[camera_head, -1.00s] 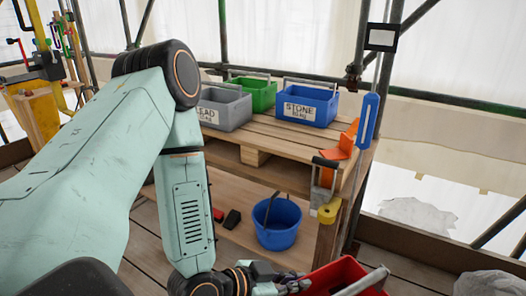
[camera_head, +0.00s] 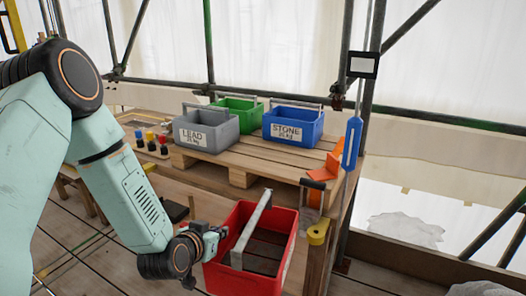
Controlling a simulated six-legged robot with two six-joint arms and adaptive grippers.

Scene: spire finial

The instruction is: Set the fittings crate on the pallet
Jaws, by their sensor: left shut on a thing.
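The fittings crate appears to be the red open crate (camera_head: 219,278) with a grey bar handle, in the lower middle of the head view. It looks empty, and its bottom edge runs near the picture's lower border. My left gripper (camera_head: 218,238) is shut on it at its left side; the exact grip point is partly hidden. The wooden pallet (camera_head: 240,172) lies on the bench beyond and above the crate in the picture. The crate is apart from the pallet. My right gripper is out of view.
On the pallet stand a grey LEAD crate (camera_head: 206,133), a green crate (camera_head: 238,107) and a blue STONE crate (camera_head: 292,128).

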